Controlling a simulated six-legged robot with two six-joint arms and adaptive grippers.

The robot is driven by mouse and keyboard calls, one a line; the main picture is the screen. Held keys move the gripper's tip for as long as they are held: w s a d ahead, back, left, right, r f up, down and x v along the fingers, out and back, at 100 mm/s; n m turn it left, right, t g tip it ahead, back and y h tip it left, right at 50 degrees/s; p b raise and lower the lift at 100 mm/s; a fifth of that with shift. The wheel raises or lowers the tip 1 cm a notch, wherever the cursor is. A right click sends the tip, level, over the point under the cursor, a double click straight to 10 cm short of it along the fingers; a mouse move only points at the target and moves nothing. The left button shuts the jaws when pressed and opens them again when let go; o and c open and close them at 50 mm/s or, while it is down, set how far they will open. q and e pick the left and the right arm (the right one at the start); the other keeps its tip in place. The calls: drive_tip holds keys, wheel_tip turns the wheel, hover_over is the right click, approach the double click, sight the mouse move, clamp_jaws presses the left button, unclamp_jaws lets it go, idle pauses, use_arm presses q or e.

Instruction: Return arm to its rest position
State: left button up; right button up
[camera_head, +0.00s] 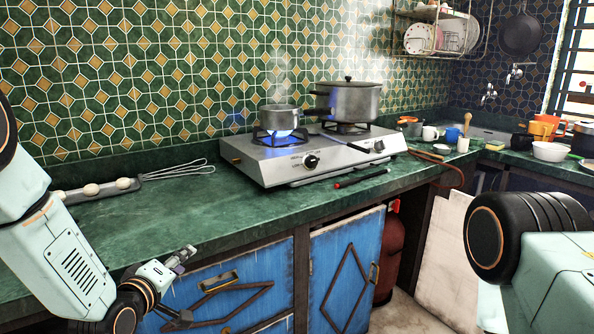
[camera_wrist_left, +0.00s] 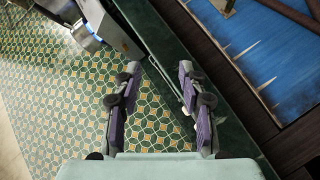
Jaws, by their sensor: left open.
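My left gripper (camera_head: 182,286) is in front of the counter's front edge, beside the blue cupboard front, at the lower left of the head view. In the left wrist view its two fingers (camera_wrist_left: 159,68) stand apart with nothing between them. My left arm comes in along the left edge of the head view. Part of my right arm (camera_head: 550,270) shows at the lower right, but its gripper is out of view.
The green counter (camera_head: 215,217) is close to my left gripper. A gas hotplate (camera_head: 300,160) has a small pot (camera_head: 280,118) over a blue flame and a large lidded pot (camera_head: 350,101). A whisk (camera_head: 180,171) and several eggs (camera_head: 92,190) lie at left.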

use_arm(q)
drive_tip(key=s+d+f+m+g+y, duration=0.15)
drive_tip(key=s+f+m+g, duration=0.6)
drive_tip(key=s+f, duration=1.15)
drive_tip(key=s+f+m+g, duration=0.1)
drive_tip(key=s+f+g, duration=0.1)
drive_tip(key=s, duration=1)
drive_tip(key=s+f+m+g, duration=0.1)
drive_tip(key=s+f+g, duration=0.2)
drive_tip(key=s, duration=0.9)
drive_tip(key=shift+d+f+g, duration=0.25)
drive_tip(key=shift+d+g, duration=0.05)
drive_tip(key=shift+g, duration=0.85)
drive_tip(key=shift+y, duration=0.25)
